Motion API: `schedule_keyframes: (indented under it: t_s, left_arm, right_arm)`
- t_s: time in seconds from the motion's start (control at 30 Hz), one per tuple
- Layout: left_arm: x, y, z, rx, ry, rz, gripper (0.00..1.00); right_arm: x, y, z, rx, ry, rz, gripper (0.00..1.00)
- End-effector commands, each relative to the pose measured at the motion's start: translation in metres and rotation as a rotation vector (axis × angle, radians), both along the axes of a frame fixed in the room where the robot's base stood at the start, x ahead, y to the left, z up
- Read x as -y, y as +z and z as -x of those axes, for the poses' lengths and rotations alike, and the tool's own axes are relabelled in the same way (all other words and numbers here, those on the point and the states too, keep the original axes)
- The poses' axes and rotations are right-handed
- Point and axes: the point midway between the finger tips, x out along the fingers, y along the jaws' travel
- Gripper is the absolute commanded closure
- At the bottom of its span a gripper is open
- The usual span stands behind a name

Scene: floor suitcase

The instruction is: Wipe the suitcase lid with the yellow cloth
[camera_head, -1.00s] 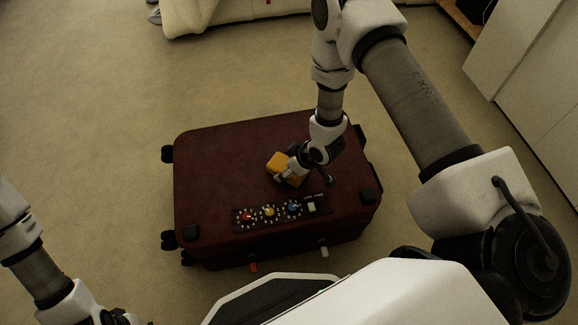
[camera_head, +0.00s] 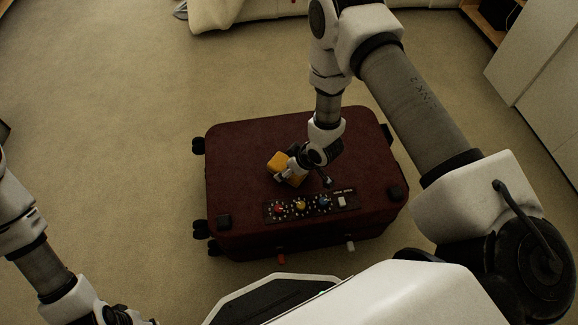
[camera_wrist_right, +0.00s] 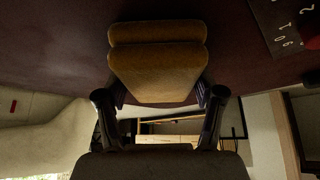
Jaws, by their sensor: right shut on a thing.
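The dark red suitcase (camera_head: 245,160) lies flat on the floor, lid up, in the head view. The yellow cloth (camera_head: 279,161), a folded block, is at the middle of the lid. My right gripper (camera_head: 289,173) is shut on the cloth and holds it down at the lid; exact contact is hard to see. In the right wrist view the cloth (camera_wrist_right: 157,72) sits between the fingers, in front of the lid (camera_wrist_right: 55,45). My left gripper (camera_head: 118,316) is only partly in view at the bottom left, away from the suitcase; its jaws are not clear.
A pale sofa (camera_head: 235,12) and white cabinet (camera_head: 540,75) are farther off. The left carpet is clear.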

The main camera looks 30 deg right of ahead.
Motion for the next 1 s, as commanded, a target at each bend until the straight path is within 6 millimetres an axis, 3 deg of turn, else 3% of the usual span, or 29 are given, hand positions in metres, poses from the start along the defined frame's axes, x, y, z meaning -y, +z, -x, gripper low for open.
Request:
schedule_keyframes:
  t_s: [0.13,0.7,1.0]
  left_arm:
    - [0.0,0.015,0.0,0.0,0.0,0.0,0.6]
    - [0.0,0.06,0.0,0.0,0.0,0.0,0.6]
    - [0.0,0.066,0.0,0.0,0.0,0.0,0.6]
  right_arm:
    - [-0.001,0.024,-0.002,0.001,-0.001,0.0,0.6]
    - [-0.002,0.073,-0.008,0.0,-0.008,0.0,0.6]
    - [-0.003,0.08,-0.009,0.0,-0.009,0.0,0.6]
